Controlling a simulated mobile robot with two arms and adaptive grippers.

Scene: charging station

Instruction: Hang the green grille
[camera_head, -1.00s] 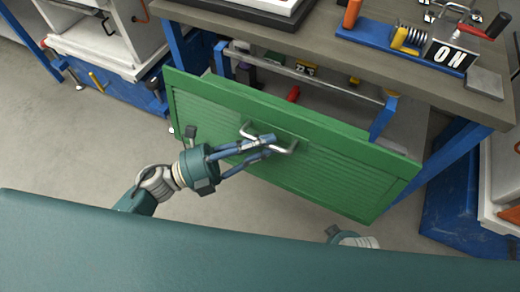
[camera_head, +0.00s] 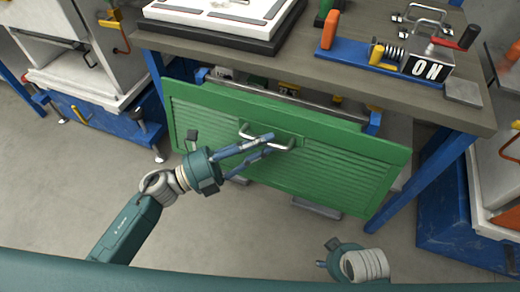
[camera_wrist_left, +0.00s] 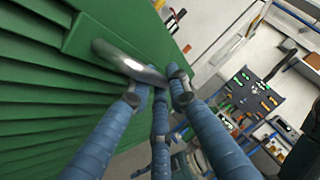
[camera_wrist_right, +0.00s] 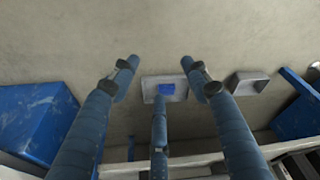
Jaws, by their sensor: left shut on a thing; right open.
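The green grille (camera_head: 330,175) is a louvred panel with a metal handle (camera_head: 262,137). It stands nearly upright, slightly tilted, at the front of the workbench, its top edge by a metal rail (camera_head: 290,97). My left gripper (camera_head: 268,145) is shut on the handle; the left wrist view shows its fingers at the handle bar (camera_wrist_left: 130,62) with the louvres (camera_wrist_left: 40,90) beside it. Whether the grille's top hooks on the rail is hidden. My right gripper (camera_head: 325,262) is low at the front, away from the grille; in the right wrist view its fingers (camera_wrist_right: 160,78) are apart and empty.
The workbench top (camera_head: 300,55) carries a black-and-white tray (camera_head: 220,20), a blue tool base (camera_head: 375,60) and an ON sign (camera_head: 427,67). Blue bench legs (camera_head: 420,180) flank the grille. A blue-and-white cabinet (camera_head: 90,100) stands left. The floor in front is clear.

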